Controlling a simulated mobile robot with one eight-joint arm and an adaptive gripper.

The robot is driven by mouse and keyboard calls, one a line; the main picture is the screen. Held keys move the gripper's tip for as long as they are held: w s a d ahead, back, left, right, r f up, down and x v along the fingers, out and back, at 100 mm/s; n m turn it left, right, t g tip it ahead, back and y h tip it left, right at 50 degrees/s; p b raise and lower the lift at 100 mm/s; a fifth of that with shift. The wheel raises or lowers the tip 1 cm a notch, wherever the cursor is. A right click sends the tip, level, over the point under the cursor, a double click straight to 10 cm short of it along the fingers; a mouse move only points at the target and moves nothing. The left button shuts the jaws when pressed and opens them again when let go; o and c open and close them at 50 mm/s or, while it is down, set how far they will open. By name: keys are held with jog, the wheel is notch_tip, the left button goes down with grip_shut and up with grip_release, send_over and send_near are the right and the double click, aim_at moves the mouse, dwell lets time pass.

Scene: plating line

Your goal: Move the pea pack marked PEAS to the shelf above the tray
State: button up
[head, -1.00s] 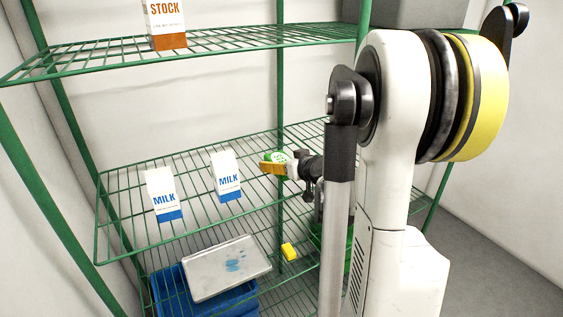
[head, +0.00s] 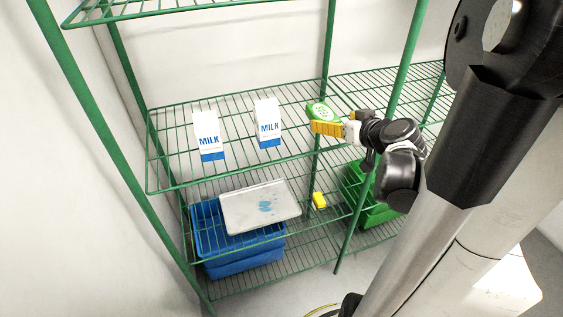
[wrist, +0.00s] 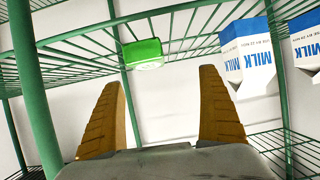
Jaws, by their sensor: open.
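A green pack with a white label (head: 321,110) shows just beyond my gripper's fingers, at the right part of the middle wire shelf (head: 180,178); its lettering is too small to read. It also shows as a green block in the wrist view (wrist: 143,52), ahead of the fingertips and apart from them. My gripper (head: 336,122) is open, its two orange fingers spread with nothing between them in the wrist view (wrist: 163,82). A grey tray with blue stains (head: 240,214) lies tilted below the middle shelf, over a blue crate.
Two milk cartons (head: 208,138) (head: 268,125) stand on the middle shelf left of my gripper. A blue crate (head: 240,262), a yellow block (head: 319,200) and green crates (head: 375,215) are lower down. A green post (head: 408,60) rises right of my gripper.

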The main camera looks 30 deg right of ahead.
jog(key=w+a+n+g+y, duration=0.1)
jog(key=a+g+y, duration=0.1)
jog(key=a, duration=1)
jog(key=s+a+g, duration=0.2)
jog(key=s+a, duration=0.3)
jog(key=a, duration=0.4)
jog(key=s+a+n+g, duration=0.1)
jog(key=s+a, duration=0.5)
jog(key=a, duration=0.2)
jog(key=shift+a+n+g, duration=0.3)
jog(key=shift+a+g, duration=0.05)
jog(key=shift+g, duration=0.05)
jog(key=shift+d, duration=0.1)
